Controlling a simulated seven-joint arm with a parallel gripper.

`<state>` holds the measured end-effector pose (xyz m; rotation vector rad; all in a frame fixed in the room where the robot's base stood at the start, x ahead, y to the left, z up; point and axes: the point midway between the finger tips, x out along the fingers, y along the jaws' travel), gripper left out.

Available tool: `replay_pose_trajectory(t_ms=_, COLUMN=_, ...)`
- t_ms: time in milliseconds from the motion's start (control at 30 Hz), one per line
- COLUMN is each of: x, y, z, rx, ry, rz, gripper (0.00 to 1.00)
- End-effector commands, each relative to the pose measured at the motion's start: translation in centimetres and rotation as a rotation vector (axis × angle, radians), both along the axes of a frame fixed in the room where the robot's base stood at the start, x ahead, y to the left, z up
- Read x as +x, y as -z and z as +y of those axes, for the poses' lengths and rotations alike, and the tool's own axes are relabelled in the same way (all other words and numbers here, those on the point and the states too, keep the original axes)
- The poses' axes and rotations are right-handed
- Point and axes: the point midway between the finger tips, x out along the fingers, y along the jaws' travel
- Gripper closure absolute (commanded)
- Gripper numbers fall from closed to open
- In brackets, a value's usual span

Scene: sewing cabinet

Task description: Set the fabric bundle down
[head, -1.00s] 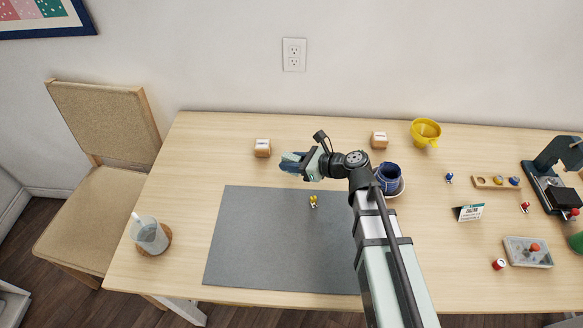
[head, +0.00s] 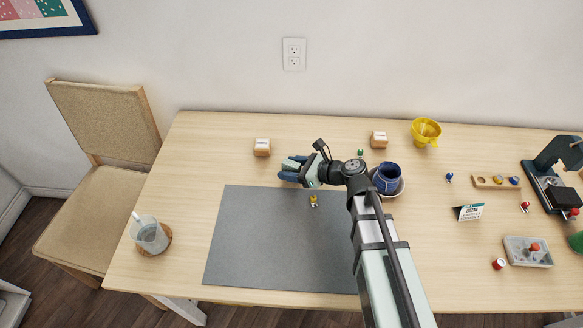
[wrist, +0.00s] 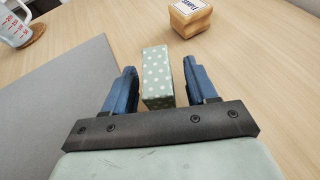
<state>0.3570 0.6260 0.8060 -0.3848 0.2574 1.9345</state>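The fabric bundle (wrist: 157,77) is a small pale green block with white dots. In the wrist view it lies between the two blue fingers of my gripper (wrist: 160,66). A gap shows on the right side of the bundle and a thin one on the left, so the fingers look open around it. In the head view my gripper (head: 288,173) is low over the wooden table (head: 200,160), just behind the grey mat (head: 240,240). The bundle is partly hidden there. Its contact with the table is hard to see.
A wooden stamp block (head: 262,147) stands behind my gripper, another (head: 379,140) to the right. A blue cup (head: 387,178) stands close to my arm. A yellow figure (head: 313,201) is on the mat, a measuring cup (head: 149,236) at left. The mat's left part is clear.

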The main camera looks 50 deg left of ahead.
Motion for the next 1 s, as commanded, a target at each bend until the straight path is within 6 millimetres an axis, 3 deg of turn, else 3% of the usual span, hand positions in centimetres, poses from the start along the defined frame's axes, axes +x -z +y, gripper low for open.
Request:
replay_pose_trajectory(t_ms=367, x=0.2, y=-0.6, z=-0.7, rx=0.0, ry=0.002, rz=-0.001, gripper=0.43)
replay_pose_trajectory(t_ms=800, x=2.9, y=-3.6, z=-7.3, rx=0.001, ry=0.002, rz=0.0, gripper=0.43)
replay_pose_trajectory(t_ms=1000, x=3.9, y=-4.5, z=-9.3, rx=0.0, ry=0.002, rz=-0.001, gripper=0.43)
